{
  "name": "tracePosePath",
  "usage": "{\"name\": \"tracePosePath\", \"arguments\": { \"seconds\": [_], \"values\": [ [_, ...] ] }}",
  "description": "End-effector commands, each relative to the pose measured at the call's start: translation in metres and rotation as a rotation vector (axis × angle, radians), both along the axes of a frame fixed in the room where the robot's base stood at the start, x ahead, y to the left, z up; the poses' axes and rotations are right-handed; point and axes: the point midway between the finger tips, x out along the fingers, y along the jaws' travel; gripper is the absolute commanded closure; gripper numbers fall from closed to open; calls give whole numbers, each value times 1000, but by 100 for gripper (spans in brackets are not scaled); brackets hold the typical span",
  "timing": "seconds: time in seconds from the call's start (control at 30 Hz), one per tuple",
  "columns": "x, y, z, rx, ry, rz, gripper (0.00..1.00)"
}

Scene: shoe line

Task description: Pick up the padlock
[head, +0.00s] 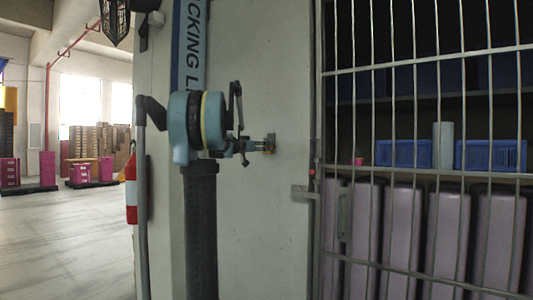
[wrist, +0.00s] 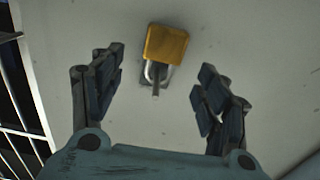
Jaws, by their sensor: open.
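The padlock (wrist: 166,44) has a brass-yellow body and a silver shackle. In the wrist view it is at the top middle, its shackle around a small peg on a pale wall. My gripper (wrist: 158,86) is open, one finger on each side, with the padlock ahead of and between the fingertips; no contact shows.
A barred metal gate (head: 420,62) stands to the right, with blue crates (head: 403,153) and tall mauve containers behind it. A latch plate (head: 303,192) sticks out at the gate's edge. Open floor (head: 75,240) lies at the left, with pink boxes far back.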

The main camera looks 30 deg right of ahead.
Motion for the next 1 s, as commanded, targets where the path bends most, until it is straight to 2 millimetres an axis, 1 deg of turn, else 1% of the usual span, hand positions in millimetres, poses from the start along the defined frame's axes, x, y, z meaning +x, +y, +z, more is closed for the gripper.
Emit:
{"name": "tracePosePath", "arguments": {
  "seconds": [0.17,0.4,0.5,0.67,0.7,0.77,0.8,0.93,1.0],
  "values": [
    [8,-12,-1,0,0,0,32],
    [21,-40,-2,0,0,0,32],
    [23,-45,-2,0,0,0,32],
    [23,-45,-2,0,0,0,32],
    [23,-45,-2,0,0,0,34],
    [23,-45,-2,0,0,0,48],
    [23,-45,-2,0,0,0,57],
    [23,-45,-2,0,0,0,86],
    [23,-45,-2,0,0,0,86]
  ]
}}
